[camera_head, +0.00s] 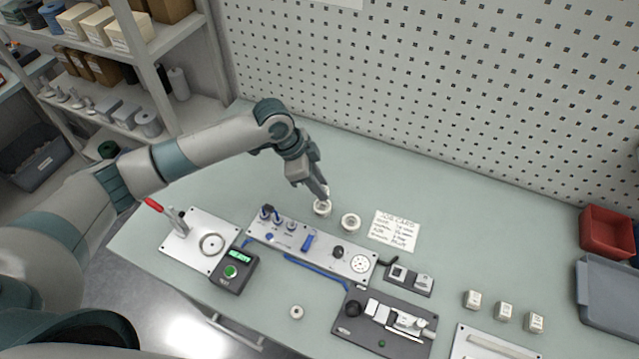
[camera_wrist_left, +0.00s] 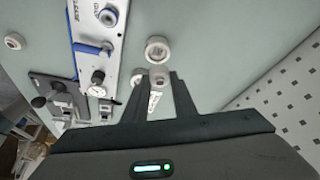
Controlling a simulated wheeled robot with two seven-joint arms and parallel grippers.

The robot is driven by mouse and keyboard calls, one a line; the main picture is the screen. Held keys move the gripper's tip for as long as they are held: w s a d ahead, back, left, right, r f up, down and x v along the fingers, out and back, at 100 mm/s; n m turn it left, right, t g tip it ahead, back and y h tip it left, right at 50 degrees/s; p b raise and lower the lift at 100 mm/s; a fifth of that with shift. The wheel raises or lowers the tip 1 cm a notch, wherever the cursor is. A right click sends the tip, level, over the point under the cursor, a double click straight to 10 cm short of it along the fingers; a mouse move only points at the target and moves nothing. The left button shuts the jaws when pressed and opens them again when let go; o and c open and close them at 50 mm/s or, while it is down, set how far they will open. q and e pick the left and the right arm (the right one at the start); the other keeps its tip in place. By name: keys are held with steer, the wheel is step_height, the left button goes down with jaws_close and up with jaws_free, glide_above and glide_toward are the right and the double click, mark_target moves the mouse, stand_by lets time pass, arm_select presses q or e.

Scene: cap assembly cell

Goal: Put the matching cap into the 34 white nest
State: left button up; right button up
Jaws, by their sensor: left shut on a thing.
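My left gripper (camera_head: 325,194) is above the table, behind the grey control panel, with its fingers pointing down. In the left wrist view its fingers (camera_wrist_left: 162,76) are shut on a small pale cap (camera_wrist_left: 160,79); its marking is not readable. A round white nest (camera_head: 322,209) stands directly below the fingertips, and it shows just ahead of them in the left wrist view (camera_wrist_left: 158,48). A second round white nest (camera_head: 351,222) stands to its right. I cannot read a number on either nest. My right gripper is not in view.
The control panel (camera_head: 290,246) with knobs and a gauge lies in front of the nests. A written card (camera_head: 394,231) lies to their right. A small white ring (camera_head: 297,312) lies near the front. Three white blocks (camera_head: 505,311) and a red bin (camera_head: 608,232) are at right.

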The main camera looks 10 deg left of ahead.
arm_select(q)
steer(key=shift+f+b, duration=1.75)
steer(key=shift+f, duration=0.3)
steer(key=shift+f+b, duration=0.5)
steer(key=shift+f, duration=0.1)
steer(key=shift+f, duration=0.15)
steer(key=shift+f, duration=0.2)
steer(key=o, duration=0.8)
steer(key=shift+s, duration=0.1)
